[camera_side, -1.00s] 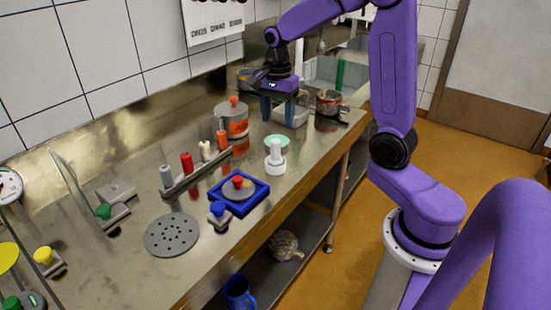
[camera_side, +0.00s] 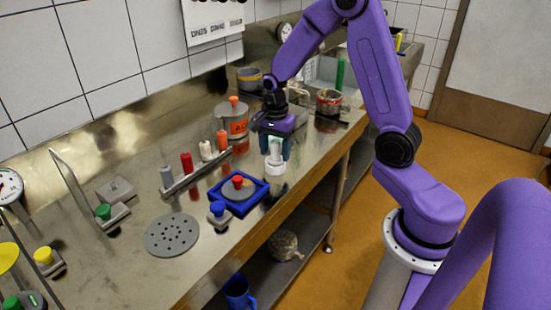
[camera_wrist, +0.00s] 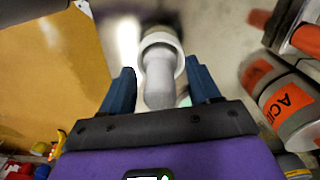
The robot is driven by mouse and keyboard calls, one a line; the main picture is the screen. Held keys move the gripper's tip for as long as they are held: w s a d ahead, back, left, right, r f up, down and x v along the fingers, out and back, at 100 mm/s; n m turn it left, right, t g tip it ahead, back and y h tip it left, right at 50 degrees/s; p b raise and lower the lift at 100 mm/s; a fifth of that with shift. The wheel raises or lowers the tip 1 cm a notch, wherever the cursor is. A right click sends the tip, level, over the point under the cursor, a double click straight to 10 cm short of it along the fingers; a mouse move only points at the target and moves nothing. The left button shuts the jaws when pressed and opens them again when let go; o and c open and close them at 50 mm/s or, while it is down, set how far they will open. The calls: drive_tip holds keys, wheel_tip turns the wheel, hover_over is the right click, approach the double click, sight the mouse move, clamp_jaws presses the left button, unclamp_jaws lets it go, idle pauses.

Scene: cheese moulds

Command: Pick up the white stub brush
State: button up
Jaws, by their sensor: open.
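The white stub brush (camera_side: 275,165) stands upright on the metal counter, with a round base and a narrower handle. My gripper (camera_side: 275,152) is above it, pointing down, with its blue fingers on either side of the handle. In the wrist view the brush (camera_wrist: 159,82) shows between the two open fingers of my gripper (camera_wrist: 161,85), with a visible gap on each side. The gripper holds nothing.
A pot with an orange label (camera_side: 232,120) stands behind to the left. A rack of coloured handles (camera_side: 190,176) and a blue tray (camera_side: 222,191) with a red-knobbed disc are to the left. The counter's front edge is close on the right.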

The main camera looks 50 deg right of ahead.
clamp_jaws()
drive_tip(key=shift+r, duration=0.2)
